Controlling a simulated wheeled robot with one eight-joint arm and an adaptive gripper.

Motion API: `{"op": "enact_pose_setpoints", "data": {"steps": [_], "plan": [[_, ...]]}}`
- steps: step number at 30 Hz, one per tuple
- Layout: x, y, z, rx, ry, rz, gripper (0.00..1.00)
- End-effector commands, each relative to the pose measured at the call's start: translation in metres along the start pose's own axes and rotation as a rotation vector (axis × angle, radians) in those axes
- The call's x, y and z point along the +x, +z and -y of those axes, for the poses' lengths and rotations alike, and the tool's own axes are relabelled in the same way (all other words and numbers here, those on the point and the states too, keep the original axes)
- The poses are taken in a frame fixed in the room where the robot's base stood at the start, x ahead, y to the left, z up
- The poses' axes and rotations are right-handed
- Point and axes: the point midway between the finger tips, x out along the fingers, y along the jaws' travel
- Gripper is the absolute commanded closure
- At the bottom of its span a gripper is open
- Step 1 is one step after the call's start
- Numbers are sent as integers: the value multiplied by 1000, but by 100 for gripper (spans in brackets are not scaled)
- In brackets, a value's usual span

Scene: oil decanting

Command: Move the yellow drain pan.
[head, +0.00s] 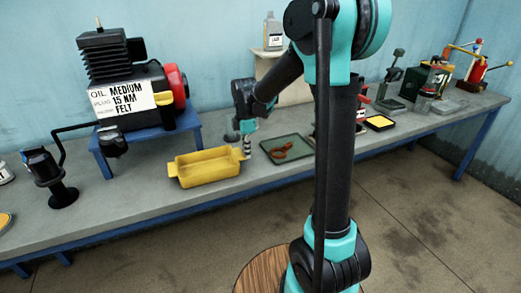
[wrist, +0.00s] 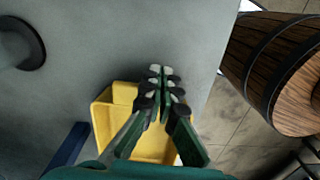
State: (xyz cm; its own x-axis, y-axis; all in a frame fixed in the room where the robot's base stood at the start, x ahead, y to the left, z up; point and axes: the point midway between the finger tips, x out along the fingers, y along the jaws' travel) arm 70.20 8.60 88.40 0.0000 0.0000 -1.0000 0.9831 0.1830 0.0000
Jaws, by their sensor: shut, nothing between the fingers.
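The yellow drain pan (head: 207,168) sits on the grey bench, in front of the motor's blue stand. It is a rectangular pan with a tab at each end. My gripper (head: 246,153) points down at the pan's right end, close to its right tab. In the wrist view the pan (wrist: 104,128) lies below my gripper (wrist: 161,74), whose fingers are together and empty and hide part of it. I cannot tell whether the fingertips touch the pan.
A green tray (head: 300,152) with a red item lies just right of the pan. The black motor (head: 105,70) on its blue stand (head: 150,138) is behind left. A black stand (head: 55,180) is further left. A wooden barrel (wrist: 275,65) stands off the bench edge.

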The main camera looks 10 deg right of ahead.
Motion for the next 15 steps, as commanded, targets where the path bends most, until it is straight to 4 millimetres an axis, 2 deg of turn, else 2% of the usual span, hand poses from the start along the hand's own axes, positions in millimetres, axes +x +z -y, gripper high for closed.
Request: {"op": "enact_pose_setpoints", "data": {"steps": [1, 15], "plan": [[0, -15, 0, -7, 0, 0, 100], [0, -137, 0, -6, 0, 0, 100]]}}
